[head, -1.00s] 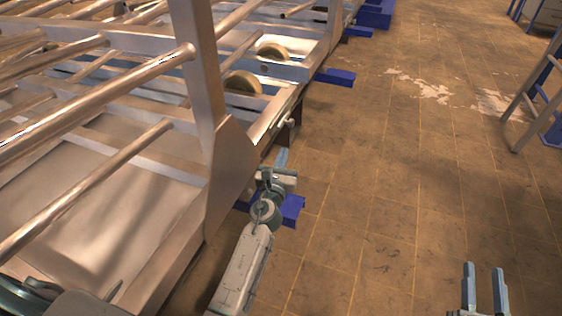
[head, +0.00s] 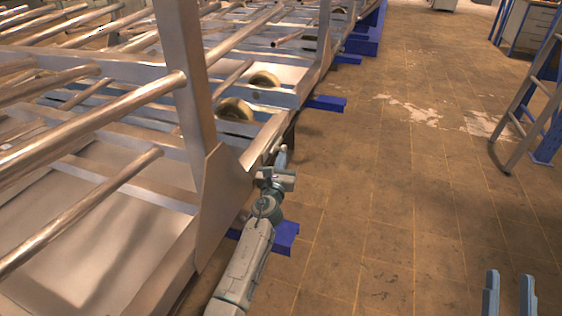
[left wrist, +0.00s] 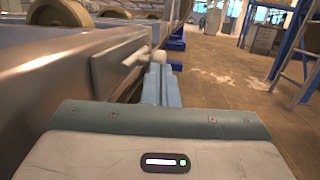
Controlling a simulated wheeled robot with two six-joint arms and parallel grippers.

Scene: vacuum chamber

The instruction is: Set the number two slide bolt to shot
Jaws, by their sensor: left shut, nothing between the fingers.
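A slide bolt with a small pale round knob (head: 284,148) sits on the side of the metal frame; no number can be read on it. In the left wrist view the knob (left wrist: 160,56) shows just beyond the fingertips, with a light metal piece (left wrist: 134,58) to its left. My left gripper (head: 283,160) is shut and empty beside the frame, its tips at or very near the knob; I cannot tell whether they touch. It also shows in the left wrist view (left wrist: 162,86). My right gripper (head: 509,295) is open and empty, low at the right over the floor.
The metal frame (head: 222,205) with long tubes fills the left side. Blue feet (head: 326,103) stick out along its base, one of them under my left arm. The tiled floor between is clear.

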